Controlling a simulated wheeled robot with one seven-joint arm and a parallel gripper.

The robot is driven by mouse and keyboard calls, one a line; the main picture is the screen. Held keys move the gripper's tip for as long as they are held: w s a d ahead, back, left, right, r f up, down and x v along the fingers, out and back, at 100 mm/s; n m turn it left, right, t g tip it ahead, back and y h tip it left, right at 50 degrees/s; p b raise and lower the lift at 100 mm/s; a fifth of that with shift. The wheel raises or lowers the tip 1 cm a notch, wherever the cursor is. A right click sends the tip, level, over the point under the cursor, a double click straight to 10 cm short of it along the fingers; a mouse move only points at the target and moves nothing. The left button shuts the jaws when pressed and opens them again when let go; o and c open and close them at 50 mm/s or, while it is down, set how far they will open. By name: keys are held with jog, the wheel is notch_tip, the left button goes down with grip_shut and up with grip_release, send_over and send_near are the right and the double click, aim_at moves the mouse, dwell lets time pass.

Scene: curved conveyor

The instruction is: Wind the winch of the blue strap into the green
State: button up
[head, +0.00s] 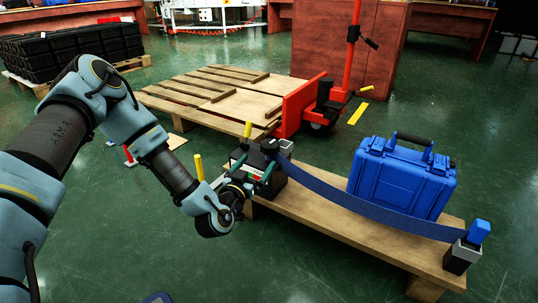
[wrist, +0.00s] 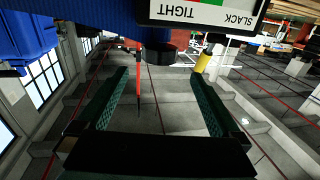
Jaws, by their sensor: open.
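The winch (head: 284,186) is a dark box at the near left end of a wooden plank. The blue strap (head: 330,198) runs from it to a blue-topped post at the right end. Its upside-down gauge plate (wrist: 205,12) reads TIGHT and SLACK in the wrist view, with red and green bands partly cut off; I cannot read a pointer. Yellow grips (head: 199,167) stand up at the winch's left and back (head: 247,130); one also shows in the wrist view (wrist: 203,62). My gripper (wrist: 160,72) is open and empty at the winch, with a black round part (wrist: 158,53) beyond its fingertips.
A blue case (head: 402,178) stands on the plank (head: 345,222) behind the strap. The blue-topped post (head: 463,257) is at the plank's right end. A red pallet jack (head: 305,105) and wooden pallet (head: 158,103) lie behind.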

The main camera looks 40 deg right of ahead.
aim_at(266, 150)
jog(key=b+x, duration=0.3)
jog(key=x, duration=0.6)
jog(key=shift+d+f, duration=0.1)
jog(key=shift+f, duration=0.05)
jog(key=shift+w+d, duration=0.25)
jog(key=shift+d, duration=0.25)
jog(key=c, duration=1.2)
jog(key=shift+c, duration=0.2)
